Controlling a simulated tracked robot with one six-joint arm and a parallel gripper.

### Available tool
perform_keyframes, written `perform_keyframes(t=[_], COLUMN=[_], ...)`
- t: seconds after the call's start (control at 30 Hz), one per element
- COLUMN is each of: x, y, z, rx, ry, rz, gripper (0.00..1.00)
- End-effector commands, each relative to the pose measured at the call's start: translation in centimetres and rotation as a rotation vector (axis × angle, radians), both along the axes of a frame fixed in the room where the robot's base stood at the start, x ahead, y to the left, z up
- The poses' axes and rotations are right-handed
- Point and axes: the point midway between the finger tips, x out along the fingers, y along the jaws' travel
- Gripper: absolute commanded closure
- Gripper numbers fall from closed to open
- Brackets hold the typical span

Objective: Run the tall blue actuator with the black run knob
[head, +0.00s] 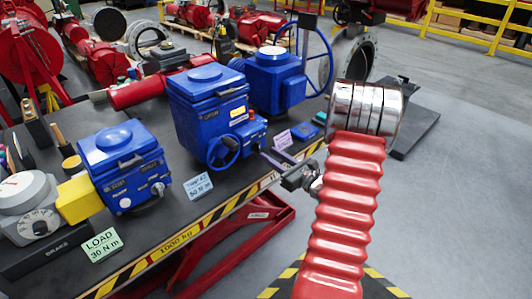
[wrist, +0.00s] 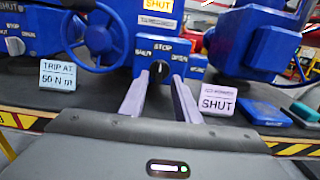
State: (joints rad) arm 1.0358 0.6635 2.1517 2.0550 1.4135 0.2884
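The tall blue actuator (head: 205,108) stands on the dark bench in the middle of the head view, with a blue handwheel on its front. Its control box (wrist: 143,47) fills the top centre of the wrist view, with the word STOP on its face. The black run knob (wrist: 160,69) is on that face below STOP. My gripper (wrist: 163,76) is open, its two pale fingers pointing at the box, and the knob appears between the fingertips. I cannot tell whether they touch it. In the head view my gripper (head: 267,153) reaches in from the right.
A card (wrist: 58,76) reads TRIP AT 50 N m, and another card (wrist: 217,100) near the right finger reads SHUT. A shorter blue actuator (head: 125,165) stands left and another blue actuator (head: 274,80) behind right. The striped bench edge (head: 235,203) runs below my gripper.

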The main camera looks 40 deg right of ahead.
Motion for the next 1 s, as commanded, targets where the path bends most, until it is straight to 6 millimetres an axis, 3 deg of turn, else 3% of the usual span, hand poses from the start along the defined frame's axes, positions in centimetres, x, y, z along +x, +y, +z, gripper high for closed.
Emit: perform_keyframes(t=[0.2,0.5,0.7,1.0], x=[-3.8,-8.0,-9.2,-9.2], y=[-0.2,-0.3,-0.2,-0.2], z=[0.0,-0.1,-0.1,-0.1], rx=[0.000,0.001,0.000,0.000], ry=[0.000,0.000,0.000,0.000], rz=[-0.004,-0.003,0.000,0.001], gripper=[0.71,0.71,0.71,0.71])
